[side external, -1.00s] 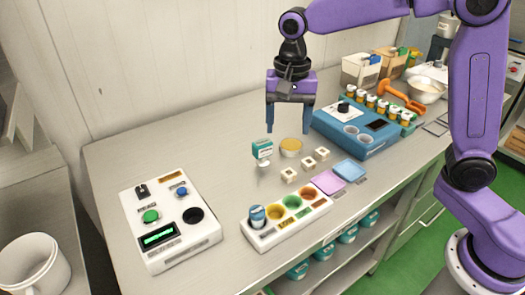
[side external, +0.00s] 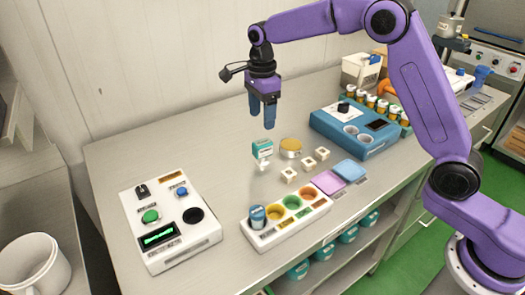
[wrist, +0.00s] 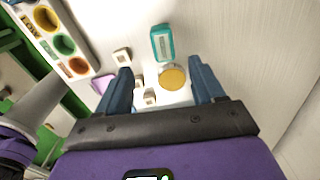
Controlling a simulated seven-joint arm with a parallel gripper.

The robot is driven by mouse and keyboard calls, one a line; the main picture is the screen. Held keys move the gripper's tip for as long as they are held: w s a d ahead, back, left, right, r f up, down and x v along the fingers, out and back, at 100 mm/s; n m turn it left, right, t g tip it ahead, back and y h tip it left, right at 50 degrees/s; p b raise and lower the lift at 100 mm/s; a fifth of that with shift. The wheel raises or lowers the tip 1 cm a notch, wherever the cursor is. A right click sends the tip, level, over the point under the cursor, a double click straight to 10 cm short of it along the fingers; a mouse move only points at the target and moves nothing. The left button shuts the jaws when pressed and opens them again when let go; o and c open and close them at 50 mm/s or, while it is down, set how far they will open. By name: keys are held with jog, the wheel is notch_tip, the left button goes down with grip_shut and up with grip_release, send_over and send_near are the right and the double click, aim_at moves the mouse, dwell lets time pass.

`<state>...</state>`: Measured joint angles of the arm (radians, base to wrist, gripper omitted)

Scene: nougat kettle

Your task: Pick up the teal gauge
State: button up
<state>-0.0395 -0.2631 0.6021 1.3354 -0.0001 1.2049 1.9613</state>
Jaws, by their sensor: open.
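The teal gauge (side external: 262,149) is a small teal block with a white label and a pale lower part. It stands on the steel table near the middle, left of a round yellow-topped dish (side external: 290,147). In the wrist view the teal gauge (wrist: 162,43) lies beyond my fingertips, past the yellow dish (wrist: 173,77). My gripper (side external: 263,124) has blue fingers pointing down, above the table and just above the gauge in the side view. In the wrist view my gripper (wrist: 160,84) has its fingers spread with nothing held between them.
Small pale cubes (side external: 289,175) sit right of the gauge. A white tray with coloured cups (side external: 262,238) is in front, and a control box (side external: 187,250) stands front left. A blue machine (side external: 355,128) is at the right. The table's back left is clear.

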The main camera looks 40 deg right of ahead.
aim_at(262, 142)
notch_tip(262, 142, down, 7)
jog(key=shift+f, duration=0.2)
jog(key=shift+w+d+f, duration=0.1)
jog(key=shift+f, duration=1.25)
jog(key=shift+w+d+f, duration=0.1)
jog(key=shift+f, duration=1.2)
jog(key=c, duration=1.1)
jog(key=shift+c, duration=0.2)
jog(key=shift+r, duration=0.1)
